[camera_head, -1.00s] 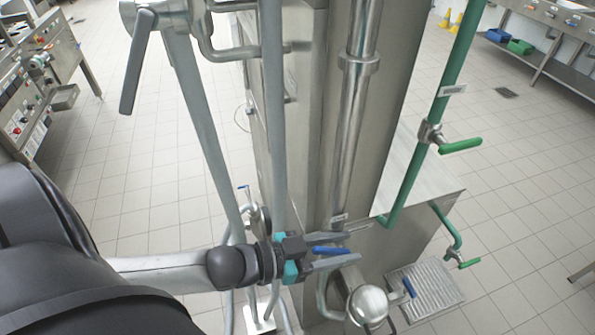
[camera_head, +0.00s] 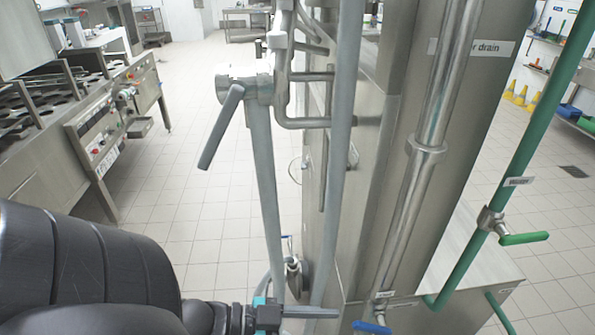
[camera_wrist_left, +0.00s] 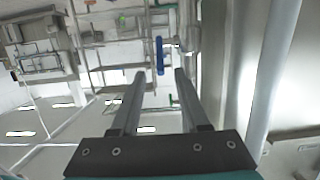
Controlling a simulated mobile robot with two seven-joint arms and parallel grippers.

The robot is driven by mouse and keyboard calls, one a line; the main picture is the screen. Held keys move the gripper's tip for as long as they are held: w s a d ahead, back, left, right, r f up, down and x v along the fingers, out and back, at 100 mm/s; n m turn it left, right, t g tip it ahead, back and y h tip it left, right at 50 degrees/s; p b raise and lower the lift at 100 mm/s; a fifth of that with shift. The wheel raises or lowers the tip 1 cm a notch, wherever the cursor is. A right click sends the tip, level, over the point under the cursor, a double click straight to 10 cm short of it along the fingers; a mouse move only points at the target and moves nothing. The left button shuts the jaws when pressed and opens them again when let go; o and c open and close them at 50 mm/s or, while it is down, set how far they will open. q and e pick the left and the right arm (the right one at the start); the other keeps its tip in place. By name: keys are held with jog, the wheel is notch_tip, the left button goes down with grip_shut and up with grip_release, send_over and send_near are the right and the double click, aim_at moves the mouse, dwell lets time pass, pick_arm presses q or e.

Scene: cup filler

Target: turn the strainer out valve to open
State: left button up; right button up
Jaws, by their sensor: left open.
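A blue valve handle (camera_head: 372,327) shows at the bottom edge of the head view, on the steel pipe at the foot of the column. Its label is too small to read, so I cannot tell for sure that it is the strainer out valve. My left gripper (camera_wrist_left: 160,75) is open and empty. In the left wrist view the blue handle (camera_wrist_left: 159,55) stands upright just past the gap between the fingertips. My right gripper is not in view.
A grey lever (camera_head: 221,127) hangs from pipework above. Vertical grey pipes (camera_head: 342,150) stand close behind my left gripper. A green valve handle (camera_head: 524,238) sits on the green pipe at right. A machine with a control panel stands at left; tiled floor between is clear.

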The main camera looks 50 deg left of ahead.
pick_arm(q)
jog(key=shift+p+v, duration=0.45)
jog(key=shift+v, duration=1.85)
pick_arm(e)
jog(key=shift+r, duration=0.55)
pick_arm(q)
jog(key=shift+c, duration=0.3)
